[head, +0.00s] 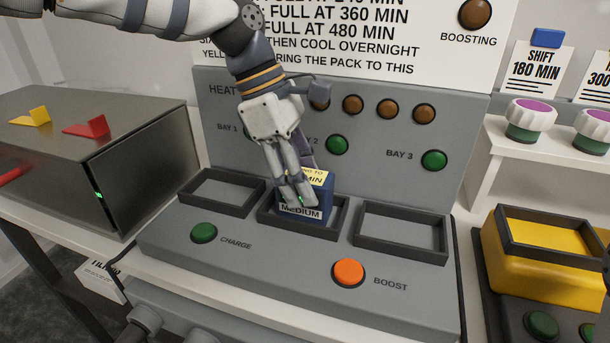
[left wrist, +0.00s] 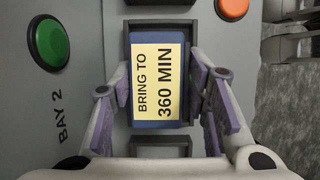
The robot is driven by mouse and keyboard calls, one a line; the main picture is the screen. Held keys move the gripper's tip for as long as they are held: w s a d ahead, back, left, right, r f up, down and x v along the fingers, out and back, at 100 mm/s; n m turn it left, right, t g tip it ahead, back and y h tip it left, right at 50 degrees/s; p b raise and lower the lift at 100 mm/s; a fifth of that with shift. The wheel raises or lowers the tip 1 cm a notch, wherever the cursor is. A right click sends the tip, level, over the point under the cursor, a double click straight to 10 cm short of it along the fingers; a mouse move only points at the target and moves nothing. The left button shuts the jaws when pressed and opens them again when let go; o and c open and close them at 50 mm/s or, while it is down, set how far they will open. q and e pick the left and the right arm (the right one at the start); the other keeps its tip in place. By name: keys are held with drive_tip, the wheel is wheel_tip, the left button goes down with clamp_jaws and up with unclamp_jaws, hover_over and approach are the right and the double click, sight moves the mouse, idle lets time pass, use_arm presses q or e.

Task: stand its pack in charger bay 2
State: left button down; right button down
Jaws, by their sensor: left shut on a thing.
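A blue pack (head: 304,206) labelled MEDIUM, with a yellow top label, stands upright in the middle bay tray (head: 335,229) of the charger (head: 170,240). My left gripper (head: 298,190) reaches down from above and is shut on the pack. In the left wrist view the pack (left wrist: 158,75) sits between the two finger pads, and its label reads BRING TO 360 MIN. BAY 2 is printed beside a green lamp (left wrist: 48,44). Part of the tray is hidden by the pack and fingers. I cannot tell whether the pack touches the tray floor. My right gripper is not in view.
The bay 1 tray (head: 190,201) and bay 3 tray (head: 440,252) are empty. A green CHARGE button (head: 204,233) and an orange BOOST button (head: 348,272) are on the front. A metal box (head: 140,165) stands left; a yellow unit (head: 540,272) stands right.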

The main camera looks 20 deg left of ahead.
use_arm(q)
drive_tip(key=shift+r, duration=0.15)
drive_tip(key=c, duration=0.9)
unclamp_jaws()
drive_tip(key=v, duration=1.2)
drive_tip(key=shift+s+d, duration=0.1)
